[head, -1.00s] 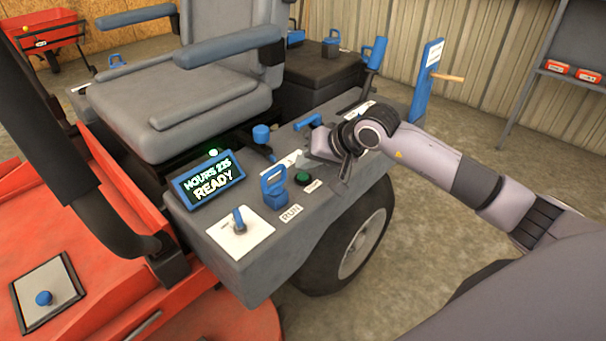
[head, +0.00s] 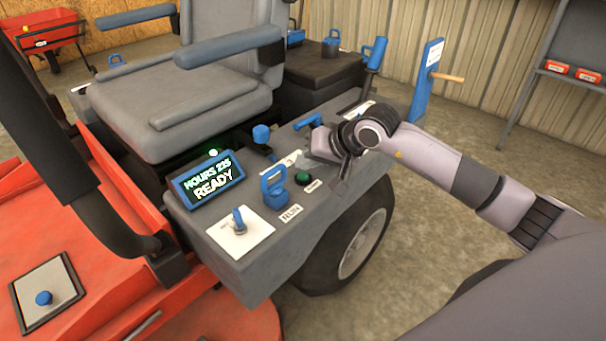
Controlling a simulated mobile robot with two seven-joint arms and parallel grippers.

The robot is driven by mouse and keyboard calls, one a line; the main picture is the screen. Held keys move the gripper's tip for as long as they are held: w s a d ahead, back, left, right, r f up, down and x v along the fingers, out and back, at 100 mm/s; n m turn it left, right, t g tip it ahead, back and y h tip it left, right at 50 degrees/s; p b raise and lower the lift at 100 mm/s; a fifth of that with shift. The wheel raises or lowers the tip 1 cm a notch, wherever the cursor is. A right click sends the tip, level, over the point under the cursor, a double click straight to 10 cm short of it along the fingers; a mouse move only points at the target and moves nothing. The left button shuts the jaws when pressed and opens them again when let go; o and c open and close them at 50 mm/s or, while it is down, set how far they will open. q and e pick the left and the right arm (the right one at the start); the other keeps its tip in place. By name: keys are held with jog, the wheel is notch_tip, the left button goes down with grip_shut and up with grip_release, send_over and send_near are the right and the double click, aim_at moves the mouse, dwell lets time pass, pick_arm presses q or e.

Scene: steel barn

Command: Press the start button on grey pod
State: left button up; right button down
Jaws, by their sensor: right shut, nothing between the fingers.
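The grey pod (head: 255,265) is the console beside the seat of a red machine. A round green button (head: 303,177) in a dark ring sits on its top, with a small label beside it too small to read. My right gripper (head: 338,167) is shut and empty, just above the pod, behind and to the right of the green button. It looks apart from the button, but the exact gap is hard to tell. A screen (head: 208,178) on the pod reads "HOURS 235 READY". My left gripper is not in view.
Near the button stand a blue loop-shaped handle (head: 273,188), a blue-knobbed lever (head: 261,136) and a blue T-handle (head: 307,121). A blue key switch (head: 238,221) is on a white plate. The seat (head: 190,110) is left of the pod, a wheel (head: 362,243) below it.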

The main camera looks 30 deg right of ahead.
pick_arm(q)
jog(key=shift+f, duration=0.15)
pick_arm(e)
jog(key=shift+f, duration=0.2)
jog(key=shift+f+b, duration=0.25)
jog(key=shift+b, duration=0.25)
pick_arm(q)
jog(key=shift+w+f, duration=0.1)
jog(key=shift+b, duration=0.6)
pick_arm(e)
jog(key=shift+f, duration=0.5)
jog(key=shift+r, duration=0.1)
pick_arm(q)
jog(key=shift+p, duration=0.45)
pick_arm(e)
jog(key=shift+r, duration=0.75)
